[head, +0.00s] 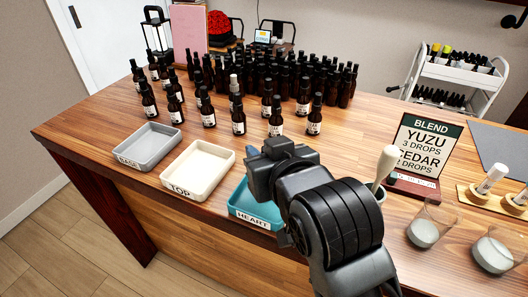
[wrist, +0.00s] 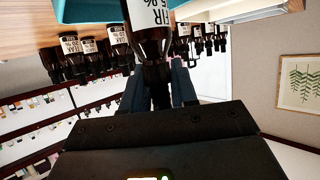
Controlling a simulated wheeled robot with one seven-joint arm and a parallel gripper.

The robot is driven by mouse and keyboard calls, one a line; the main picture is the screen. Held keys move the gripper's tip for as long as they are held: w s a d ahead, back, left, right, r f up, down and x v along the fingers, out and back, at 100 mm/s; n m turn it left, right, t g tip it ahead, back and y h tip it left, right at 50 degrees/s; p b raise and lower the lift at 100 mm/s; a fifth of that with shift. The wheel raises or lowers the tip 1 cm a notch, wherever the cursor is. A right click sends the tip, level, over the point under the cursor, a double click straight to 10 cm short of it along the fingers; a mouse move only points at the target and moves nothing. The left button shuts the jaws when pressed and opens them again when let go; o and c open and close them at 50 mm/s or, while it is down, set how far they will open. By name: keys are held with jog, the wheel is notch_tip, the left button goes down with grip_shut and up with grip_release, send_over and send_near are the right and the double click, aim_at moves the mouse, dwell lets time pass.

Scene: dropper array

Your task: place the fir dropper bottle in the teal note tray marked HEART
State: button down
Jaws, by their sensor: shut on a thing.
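The fir dropper bottle (wrist: 152,42), dark brown with a white FIR label, is held between the fingers of my gripper (wrist: 157,80) in the wrist view. In the head view my gripper (head: 275,160) hides the bottle. The teal note tray marked HEART (head: 256,213) sits near the table's front edge, partly covered by my gripper and arm. My gripper appears over the tray's back right part; its height cannot be told exactly. A teal edge (wrist: 88,10) shows behind the bottle in the wrist view.
The grey BASE tray (head: 148,147) and cream TOP tray (head: 199,168) stand to the left. Several brown bottles (head: 238,120) stand behind the trays, with a dense group further back. A mortar with a pestle (head: 385,165) and the BLEND sign (head: 427,145) stand to the right.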

jog(key=shift+f, duration=0.2)
jog(key=shift+f, duration=0.15)
jog(key=c, duration=0.9)
grip_release()
jog(key=v, duration=1.2)
jog(key=shift+d, duration=0.1)
